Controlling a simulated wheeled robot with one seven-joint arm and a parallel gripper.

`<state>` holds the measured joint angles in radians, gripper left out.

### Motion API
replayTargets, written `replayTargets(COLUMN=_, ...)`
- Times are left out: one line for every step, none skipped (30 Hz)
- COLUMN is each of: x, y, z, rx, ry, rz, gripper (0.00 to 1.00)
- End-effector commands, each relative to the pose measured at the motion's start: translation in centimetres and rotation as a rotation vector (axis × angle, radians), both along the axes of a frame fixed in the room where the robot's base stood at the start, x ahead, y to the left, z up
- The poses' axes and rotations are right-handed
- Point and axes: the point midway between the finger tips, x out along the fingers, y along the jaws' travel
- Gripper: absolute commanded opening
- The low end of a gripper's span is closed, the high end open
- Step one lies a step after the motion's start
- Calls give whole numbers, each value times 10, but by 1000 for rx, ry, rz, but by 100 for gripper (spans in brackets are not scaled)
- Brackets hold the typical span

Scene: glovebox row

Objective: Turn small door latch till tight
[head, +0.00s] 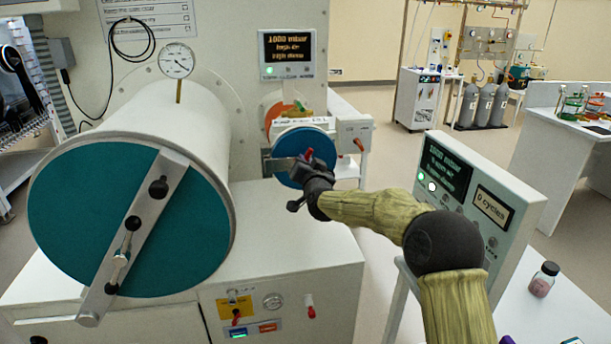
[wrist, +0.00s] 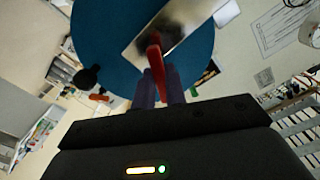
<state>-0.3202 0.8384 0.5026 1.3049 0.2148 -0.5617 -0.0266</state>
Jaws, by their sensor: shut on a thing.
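The small round blue door (head: 290,179) is on the end of the small antechamber, right of the large one. In the wrist view the small door (wrist: 95,30) fills the top middle, with a metal bar (wrist: 180,28) across it. The red latch handle (wrist: 155,60) stands at the bar. My gripper (head: 308,160) is at the small door's front. In the wrist view my gripper (wrist: 159,88) is shut on the red latch handle, with its fingers on either side. In the head view my gripper partly hides the latch and the door.
A large teal door (head: 75,215) with a metal bar and black knobs is at the left. A control panel (head: 470,200) stands close to my arm at the right. A small bottle (head: 543,279) is on the white surface below it. Open floor lies behind.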

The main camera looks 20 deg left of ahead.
Motion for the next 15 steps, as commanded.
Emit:
replayTargets(x=0, y=-1, z=-6, rx=31, ry=21, rz=0, gripper=0)
replayTargets(x=1, y=-1, z=-6, rx=52, ry=34, rz=0, gripper=0)
replayTargets(x=1, y=-1, z=-5, rx=78, ry=49, rz=-1, gripper=0)
replayTargets(x=1, y=-1, z=-5, rx=97, ry=60, rz=-1, gripper=0)
replayTargets(x=1, y=-1, z=-5, rx=112, ry=70, rz=0, gripper=0)
replayTargets(x=1, y=-1, z=-5, rx=133, ry=84, rz=0, gripper=0)
replayTargets(x=1, y=-1, z=-5, rx=146, ry=92, rz=0, gripper=0)
replayTargets(x=1, y=-1, z=-5, rx=159, ry=101, rz=-1, gripper=0)
replayTargets(x=1, y=-1, z=-5, rx=176, ry=111, rz=-1, gripper=0)
replayTargets(x=1, y=-1, z=-5, rx=185, ry=117, rz=-1, gripper=0)
replayTargets(x=1, y=-1, z=-4, rx=195, ry=123, rz=-1, gripper=0)
replayTargets(x=1, y=-1, z=-4, rx=205, ry=129, rz=-1, gripper=0)
replayTargets(x=1, y=-1, z=-4, rx=213, ry=133, rz=0, gripper=0)
replayTargets(x=1, y=-1, z=-4, rx=218, ry=136, rz=0, gripper=0)
replayTargets(x=1, y=-1, z=-3, rx=224, ry=140, rz=0, gripper=0)
